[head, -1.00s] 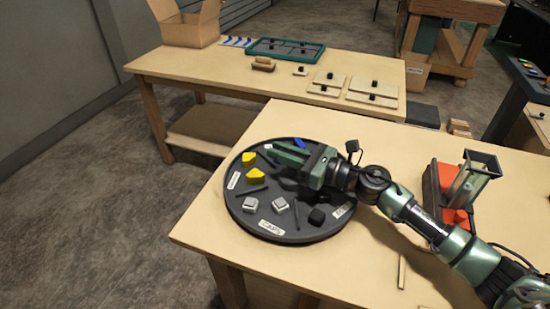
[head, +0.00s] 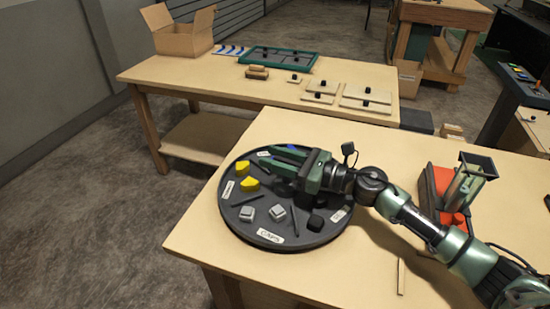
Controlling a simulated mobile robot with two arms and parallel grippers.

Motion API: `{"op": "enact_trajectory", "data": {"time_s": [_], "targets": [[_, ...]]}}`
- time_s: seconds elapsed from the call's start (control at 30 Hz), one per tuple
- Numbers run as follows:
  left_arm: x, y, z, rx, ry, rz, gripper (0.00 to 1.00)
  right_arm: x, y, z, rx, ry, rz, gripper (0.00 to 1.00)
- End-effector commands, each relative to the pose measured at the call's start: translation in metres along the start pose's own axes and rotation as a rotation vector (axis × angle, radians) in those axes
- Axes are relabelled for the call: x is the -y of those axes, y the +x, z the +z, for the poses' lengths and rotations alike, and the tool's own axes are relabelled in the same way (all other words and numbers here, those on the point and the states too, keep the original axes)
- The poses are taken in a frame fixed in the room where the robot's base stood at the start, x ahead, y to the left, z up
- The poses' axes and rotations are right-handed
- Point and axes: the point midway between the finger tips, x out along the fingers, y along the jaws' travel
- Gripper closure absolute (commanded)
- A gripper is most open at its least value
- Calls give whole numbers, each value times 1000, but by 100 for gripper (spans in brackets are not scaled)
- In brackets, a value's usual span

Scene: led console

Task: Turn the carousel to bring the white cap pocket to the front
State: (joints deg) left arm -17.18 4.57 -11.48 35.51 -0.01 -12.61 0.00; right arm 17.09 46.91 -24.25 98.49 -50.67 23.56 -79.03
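The carousel (head: 235,215) is a dark round disc on the near table, with thin dividers and white labels on its rim. Pale grey-white caps (head: 277,212) lie in its front pocket, behind a rim label facing the table's front. Yellow caps (head: 249,183) lie at the left and black caps (head: 316,223) at the right. A blue piece (head: 290,151) shows at the back, between my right gripper's fingers. My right gripper (head: 273,154) reaches in from the right, low over the carousel's back half, with its fingers apart. It hides part of the disc. My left gripper is not in view.
The back table holds an open cardboard box (head: 183,35), a green tray (head: 283,58) and several knobbed boards. The near table's front left is clear.

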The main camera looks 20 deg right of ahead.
Motion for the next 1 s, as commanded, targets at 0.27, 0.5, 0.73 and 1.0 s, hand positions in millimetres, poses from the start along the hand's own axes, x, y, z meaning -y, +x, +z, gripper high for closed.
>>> {"op": "enact_trajectory", "data": {"time_s": [0.27,0.5,0.73,1.0], "targets": [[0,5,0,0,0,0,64,0,-9,-4,-3,2,-1,65],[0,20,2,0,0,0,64,0,-48,-6,-4,1,0,65],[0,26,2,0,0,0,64,0,-73,-3,-3,0,0,65],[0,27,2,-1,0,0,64,0,-78,0,0,0,1,65]]}}
